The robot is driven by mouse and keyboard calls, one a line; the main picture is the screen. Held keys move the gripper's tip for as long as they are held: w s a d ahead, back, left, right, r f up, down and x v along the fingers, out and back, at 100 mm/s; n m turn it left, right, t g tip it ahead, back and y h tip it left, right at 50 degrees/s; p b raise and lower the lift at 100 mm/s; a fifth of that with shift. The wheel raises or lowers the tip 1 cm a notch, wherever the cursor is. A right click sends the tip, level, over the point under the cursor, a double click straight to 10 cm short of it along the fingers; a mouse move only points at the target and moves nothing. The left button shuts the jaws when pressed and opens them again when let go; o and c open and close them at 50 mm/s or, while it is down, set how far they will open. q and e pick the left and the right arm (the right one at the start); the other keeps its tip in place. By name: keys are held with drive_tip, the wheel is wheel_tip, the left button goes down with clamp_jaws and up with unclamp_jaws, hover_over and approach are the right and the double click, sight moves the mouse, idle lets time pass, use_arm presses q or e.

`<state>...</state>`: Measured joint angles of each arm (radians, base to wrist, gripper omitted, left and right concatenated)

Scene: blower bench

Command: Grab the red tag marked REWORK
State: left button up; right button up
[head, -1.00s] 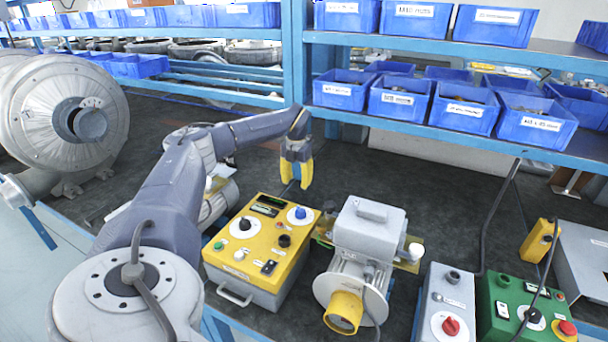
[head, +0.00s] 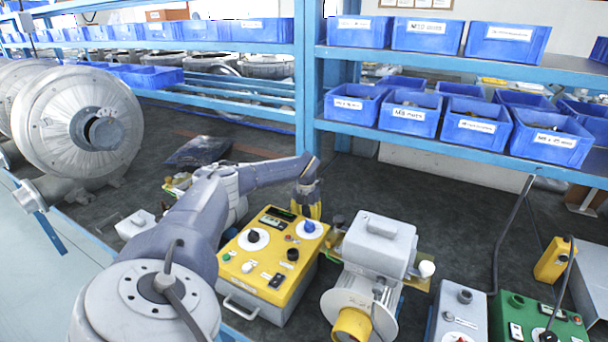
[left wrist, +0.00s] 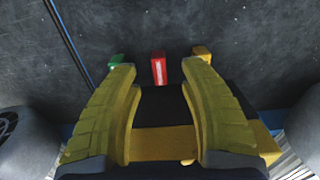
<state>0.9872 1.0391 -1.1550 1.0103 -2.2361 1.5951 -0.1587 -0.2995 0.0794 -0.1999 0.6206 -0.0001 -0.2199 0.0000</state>
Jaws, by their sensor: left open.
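A small red tag (left wrist: 158,67) with a pale strip down its face shows in the left wrist view. Its lettering is too small to read. A green tag (left wrist: 115,61) is to its left and a yellow tag (left wrist: 201,53) to its right. My left gripper (left wrist: 157,68) is open. The red tag appears between its two yellow fingertips, with no finger touching it visibly. In the head view my left gripper (head: 307,207) points down behind the yellow control box, its tips partly hidden. I cannot make out the red tag there. My right gripper is in neither view.
The yellow control box (head: 268,262) stands just in front of my left gripper. A grey motor unit (head: 375,250) is to its right. Blue bins (head: 410,113) fill the shelf behind. Dark bench top (head: 400,190) is clear behind the motor.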

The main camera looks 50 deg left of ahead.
use_arm(q)
drive_tip(key=shift+w+a+f, duration=0.1)
drive_tip(key=shift+a+f, duration=0.05)
drive_tip(key=shift+f, duration=2.15)
drive_tip(key=shift+c, duration=0.3)
clamp_jaws()
